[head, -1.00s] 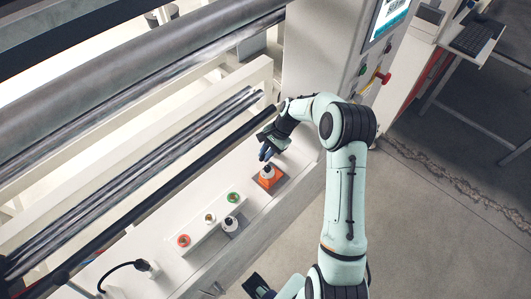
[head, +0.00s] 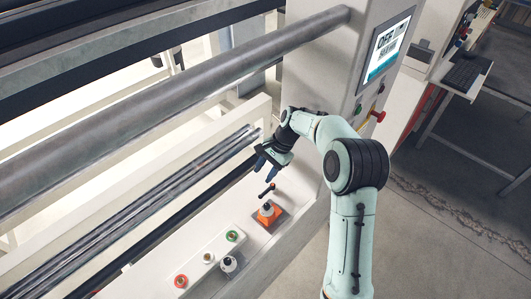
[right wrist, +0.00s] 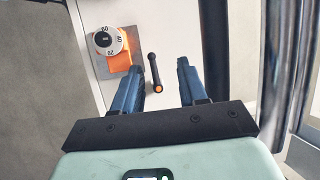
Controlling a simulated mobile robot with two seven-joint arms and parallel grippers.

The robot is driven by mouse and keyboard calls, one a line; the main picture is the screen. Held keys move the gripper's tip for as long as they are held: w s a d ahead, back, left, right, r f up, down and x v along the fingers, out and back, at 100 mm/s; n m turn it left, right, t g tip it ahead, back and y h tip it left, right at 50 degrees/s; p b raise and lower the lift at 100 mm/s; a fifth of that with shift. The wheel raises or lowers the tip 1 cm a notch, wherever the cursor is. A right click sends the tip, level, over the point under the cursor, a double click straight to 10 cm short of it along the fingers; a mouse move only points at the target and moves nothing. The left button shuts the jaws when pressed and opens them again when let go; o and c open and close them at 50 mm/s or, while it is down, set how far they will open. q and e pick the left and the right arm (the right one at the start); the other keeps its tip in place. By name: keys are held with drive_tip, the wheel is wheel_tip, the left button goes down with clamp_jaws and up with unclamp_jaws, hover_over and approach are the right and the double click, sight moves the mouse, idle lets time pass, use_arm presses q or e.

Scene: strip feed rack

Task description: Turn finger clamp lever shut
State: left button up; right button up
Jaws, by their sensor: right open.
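The lever (head: 267,190) is a short black handle with an orange tip, on the white machine ledge (head: 188,250). In the right wrist view the lever (right wrist: 153,72) lies between the lines of my two blue fingers, its orange end toward me. My right gripper (head: 264,165) is open and empty, just beyond the lever in the head view. In the right wrist view the gripper (right wrist: 160,68) shows a gap on both sides of the lever; whether a finger touches it I cannot tell. My left gripper is out of view.
An orange block with a numbered dial (head: 267,209) stands close to the lever. A strip with red (head: 181,281), white and green (head: 232,236) buttons is farther left. Long rollers (head: 180,110) run along the left. A screen panel (head: 387,48) stands behind my right arm.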

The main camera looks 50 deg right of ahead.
wheel_tip(320, 180, up, 8)
hover_over(267, 191)
drive_tip(key=shift+a+r+p, duration=0.1)
drive_tip(key=shift+a+p, duration=0.35)
clamp_jaws()
drive_tip(key=f+n+h+b, duration=0.1)
drive_tip(key=f+n+b, duration=0.1)
drive_tip(key=f+n, duration=0.4)
drive_tip(key=w+a+f+n+t+h+b, duration=0.1)
drive_tip(key=f+n+h+b, duration=0.1)
drive_tip(key=f+n, duration=0.3)
drive_tip(key=f+n+h+b, duration=0.1)
drive_tip(key=f+n+b, duration=0.2)
drive_tip(key=f+n, duration=0.3)
drive_tip(key=shift+w+a+f+n+t+h, duration=0.1)
drive_tip(key=shift+w+f+n+t+h, duration=0.1)
drive_tip(key=shift+f, duration=0.3)
drive_tip(key=shift+w+a+f+n+t+h, duration=0.1)
drive_tip(key=shift+w+f+t, duration=0.1)
drive_tip(key=shift+f, duration=0.3)
